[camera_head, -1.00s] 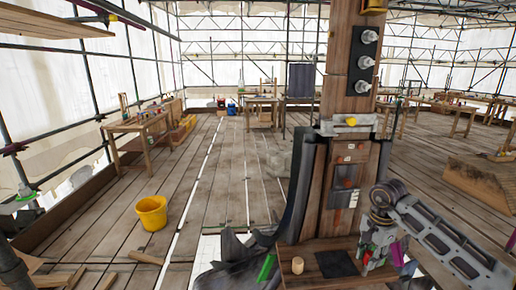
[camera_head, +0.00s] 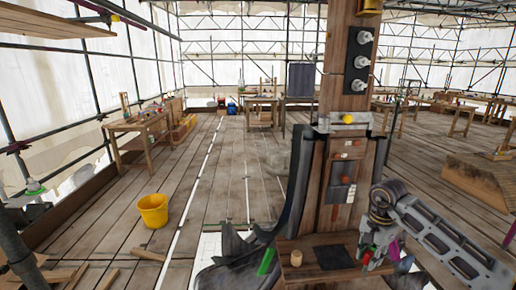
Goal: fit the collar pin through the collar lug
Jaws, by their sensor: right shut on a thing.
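A wooden post (camera_head: 345,90) stands right of centre. A pale metal collar (camera_head: 328,126) with a yellow knob (camera_head: 347,119) crosses its front; I take this as the collar, and its lug is too small to tell apart. My right gripper (camera_head: 370,259) is low at the right of the post's base, well below the collar. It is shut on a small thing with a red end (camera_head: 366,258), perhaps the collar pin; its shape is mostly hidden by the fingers.
A wooden ledge (camera_head: 312,277) at the post's foot bears a small wooden peg (camera_head: 296,258) and a dark square pad (camera_head: 334,257).

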